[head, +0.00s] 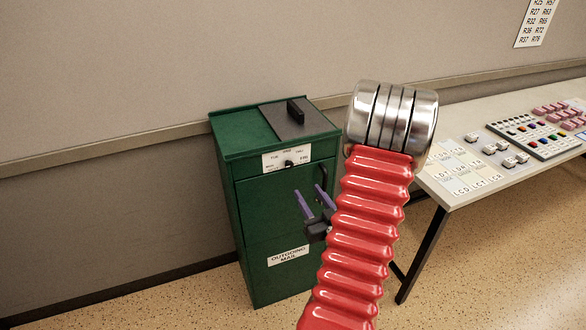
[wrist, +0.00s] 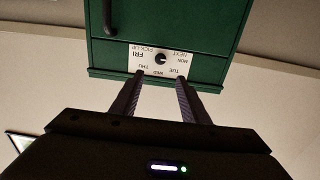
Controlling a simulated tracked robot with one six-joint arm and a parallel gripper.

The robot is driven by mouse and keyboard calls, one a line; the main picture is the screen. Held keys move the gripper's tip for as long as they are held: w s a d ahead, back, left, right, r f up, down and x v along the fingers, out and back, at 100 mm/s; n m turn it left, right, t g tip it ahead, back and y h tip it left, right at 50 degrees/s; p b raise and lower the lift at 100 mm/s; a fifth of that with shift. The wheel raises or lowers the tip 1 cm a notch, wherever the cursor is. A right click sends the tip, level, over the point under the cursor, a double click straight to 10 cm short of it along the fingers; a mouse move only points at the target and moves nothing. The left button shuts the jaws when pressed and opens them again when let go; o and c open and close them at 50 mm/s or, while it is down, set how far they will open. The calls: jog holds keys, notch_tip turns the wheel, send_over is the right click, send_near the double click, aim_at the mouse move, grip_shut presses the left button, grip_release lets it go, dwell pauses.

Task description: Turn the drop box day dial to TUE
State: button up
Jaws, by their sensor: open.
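The drop box (head: 260,215) is a green cabinet standing against the wall. Its day dial (head: 289,164) is a small black knob on a white plate near the top of its front. In the wrist view the dial (wrist: 160,59) shows upside down, with MON, TUE, WED, THU and FRI around it; I cannot tell surely which day it points to. My gripper (head: 308,190) has two purple fingers, open and empty, in front of the box and a little below the dial in the head view. In the wrist view its fingertips (wrist: 160,75) frame the plate, apart from the knob.
A dark lid with a handle (head: 295,111) is on the box top. A dark vertical handle (head: 323,178) is on its front, above an OUTGOING MAIL label (head: 288,255). A table (head: 455,190) with cards and colored pieces stands at right. My red arm hides part of the box's right side.

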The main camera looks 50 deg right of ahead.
aim_at(291, 165)
jog(key=shift+w, duration=0.1)
jog(key=x, duration=1.3)
jog(key=shift+w+d, duration=0.2)
jog(key=shift+w, duration=0.1)
jog(key=shift+c, duration=0.6)
jog(key=c, duration=0.9)
jog(key=shift+s+d, duration=0.1)
jog(key=shift+d, duration=0.05)
jog(key=shift+r, duration=0.1)
